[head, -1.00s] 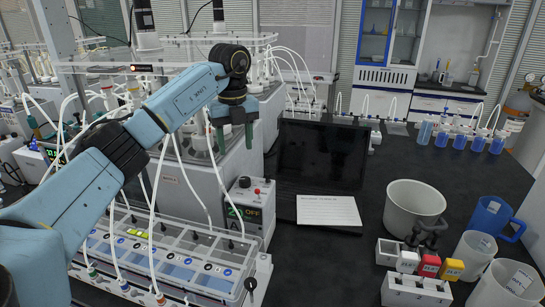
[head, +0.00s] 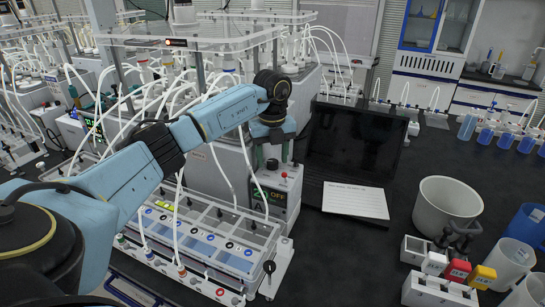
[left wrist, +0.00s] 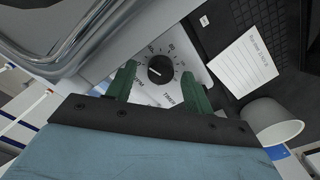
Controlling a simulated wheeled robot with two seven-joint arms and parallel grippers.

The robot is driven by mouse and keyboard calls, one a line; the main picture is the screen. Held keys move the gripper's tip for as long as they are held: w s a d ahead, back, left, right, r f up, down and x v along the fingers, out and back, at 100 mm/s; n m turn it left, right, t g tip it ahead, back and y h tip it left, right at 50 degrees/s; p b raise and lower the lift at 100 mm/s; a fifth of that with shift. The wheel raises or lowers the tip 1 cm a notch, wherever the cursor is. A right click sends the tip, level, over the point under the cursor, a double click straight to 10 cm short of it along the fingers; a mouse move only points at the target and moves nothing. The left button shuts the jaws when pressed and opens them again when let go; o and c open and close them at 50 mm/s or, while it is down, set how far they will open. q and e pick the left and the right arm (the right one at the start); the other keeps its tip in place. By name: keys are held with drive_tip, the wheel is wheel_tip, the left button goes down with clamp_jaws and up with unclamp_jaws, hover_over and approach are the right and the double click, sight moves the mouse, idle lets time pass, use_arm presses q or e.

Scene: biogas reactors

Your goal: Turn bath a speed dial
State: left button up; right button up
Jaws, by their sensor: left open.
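The bath A controller (head: 277,198) is a pale box marked "A", with a green display reading about 25 and OFF, at the middle of the head view. A small black dial (head: 272,164) is at its top. In the left wrist view the round black dial (left wrist: 160,69) has a pointer and a printed scale on a white face; the label is partly unreadable. My left gripper (head: 272,160) is open over the controller's top. In the left wrist view its green fingers (left wrist: 160,78) stand on either side of the dial, apart from it. My right gripper is not in view.
A clear-lidded water bath (head: 205,232) with tubes lies left of the controller. A laptop (head: 352,145) with a white note (head: 355,199) stands close on the right.

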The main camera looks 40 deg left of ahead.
use_arm(q)
drive_tip(key=shift+f, duration=0.3)
drive_tip(key=c, duration=1)
drive_tip(key=shift+o, duration=0.2)
